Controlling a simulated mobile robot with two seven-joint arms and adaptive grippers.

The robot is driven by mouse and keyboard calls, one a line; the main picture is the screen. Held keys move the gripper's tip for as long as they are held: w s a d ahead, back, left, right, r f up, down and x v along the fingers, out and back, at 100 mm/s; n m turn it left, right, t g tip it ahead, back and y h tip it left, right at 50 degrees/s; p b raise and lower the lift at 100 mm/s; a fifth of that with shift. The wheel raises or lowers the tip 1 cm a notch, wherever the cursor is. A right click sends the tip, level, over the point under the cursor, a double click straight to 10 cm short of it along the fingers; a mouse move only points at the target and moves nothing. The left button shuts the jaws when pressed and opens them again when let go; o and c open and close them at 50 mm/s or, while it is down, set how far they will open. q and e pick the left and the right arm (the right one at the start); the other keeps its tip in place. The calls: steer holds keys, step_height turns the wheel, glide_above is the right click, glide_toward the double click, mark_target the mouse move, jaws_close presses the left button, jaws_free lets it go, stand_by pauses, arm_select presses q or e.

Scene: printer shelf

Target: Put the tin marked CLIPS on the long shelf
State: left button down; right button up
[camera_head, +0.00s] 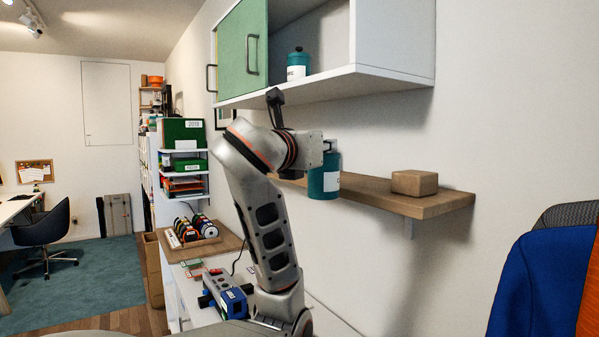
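A teal tin (323,180) with a dark top and a white label hangs upright at the gripper. Only a "C" shows on its label; the rest cannot be read. My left gripper (329,147) appears shut on the tin's top, though the fingers are small and partly hidden. The long wooden shelf (440,203) is on the right wall. The tin's lower part overlaps the shelf's front edge in the picture. A second teal tin (297,72) stands in the wall cabinet above, its label unreadable. My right gripper is not in view.
A cardboard box (414,183) sits on the shelf's right part; bare board lies between it and the tin. The white cabinet (390,78) with a green door (243,55) hangs above. A blue and orange object (540,280) stands at lower right. Spools fill a tray (222,243).

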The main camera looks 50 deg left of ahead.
arm_select(q)
steer(key=r, duration=0.1)
steer(key=r+h, duration=0.1)
steer(key=s+m, duration=0.1)
steer(key=shift+d+r+t, duration=0.3)
steer(key=shift+r, duration=0.1)
steer(key=shift+w+h, duration=0.15)
steer(key=shift+h, duration=0.25)
steer(key=f+x, duration=0.1)
steer(key=x, duration=1.6)
steer(key=shift+w+f, duration=0.2)
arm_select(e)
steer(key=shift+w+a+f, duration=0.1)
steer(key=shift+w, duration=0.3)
arm_select(q)
steer(key=shift+a, duration=0.15)
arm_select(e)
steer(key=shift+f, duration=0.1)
arm_select(q)
steer(key=shift+f, duration=0.2)
steer(key=c, duration=2)
jaws_free()
steer(key=shift+c, duration=0.2)
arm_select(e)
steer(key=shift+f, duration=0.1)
